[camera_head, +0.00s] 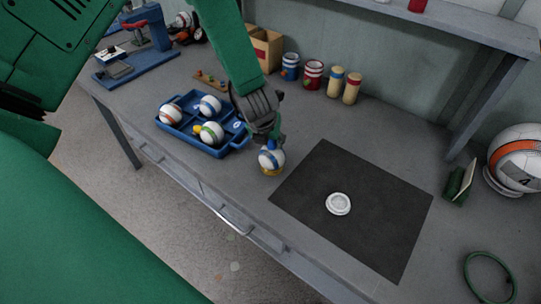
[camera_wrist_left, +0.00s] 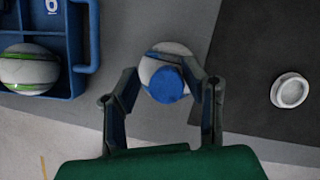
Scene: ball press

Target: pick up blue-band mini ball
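A white mini ball with a blue band and a blue top (camera_head: 271,158) sits upright on a small yellow ring at the table's front, left of the dark mat. In the left wrist view the ball (camera_wrist_left: 165,76) lies between the fingers, its blue top facing the camera. My left gripper (camera_head: 268,140) comes down over it from above. Its fingers (camera_wrist_left: 168,82) stand apart on both sides of the ball, and the right one overlaps its edge. Whether they press on it I cannot tell. Another blue-banded ball (camera_head: 209,106) lies in the blue tray. My right gripper is not in view.
The blue tray (camera_head: 228,147) close to the left also holds an orange-banded and a green-banded ball. A white round dish (camera_head: 338,204) sits on the dark mat (camera_head: 385,215). Cans and cylinders line the back. A large ball (camera_head: 517,158) stands right.

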